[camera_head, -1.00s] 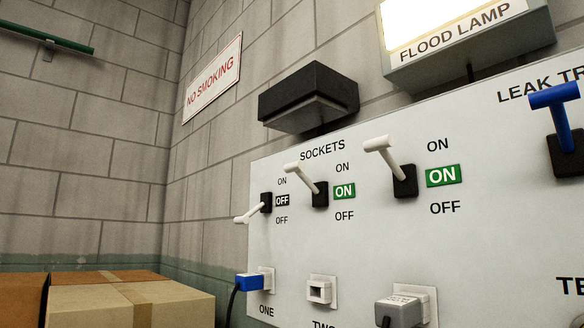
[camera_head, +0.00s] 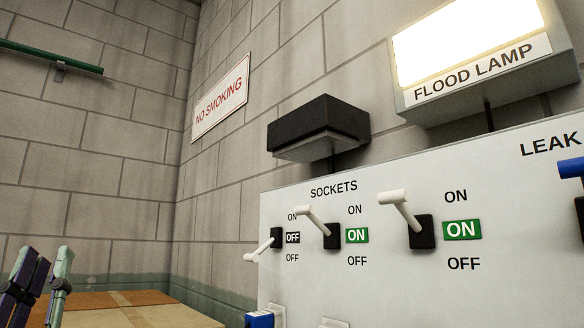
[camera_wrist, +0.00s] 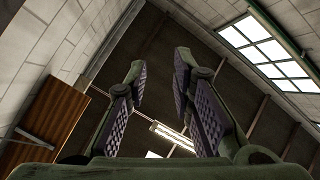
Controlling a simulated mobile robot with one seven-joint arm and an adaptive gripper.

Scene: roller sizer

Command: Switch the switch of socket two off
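The switch of socket two (camera_head: 318,225) is the middle of three white-handled levers on the white panel under the SOCKETS label. Its lever is up, and the green sign (camera_head: 357,236) beside it reads ON. The switch to its left (camera_head: 265,245) has its lever down and reads OFF. The switch to its right (camera_head: 403,212) is up and reads ON. My gripper (camera_head: 44,270) is at the lower left of the head view, well apart from the switches. In the wrist view my gripper (camera_wrist: 158,75) is open and empty, pointing up towards the roof.
The white panel (camera_head: 350,285) carries a lit flood lamp (camera_head: 475,50) and a dark box (camera_head: 318,125) above it. A blue plug (camera_head: 259,320) shows at the bottom edge.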

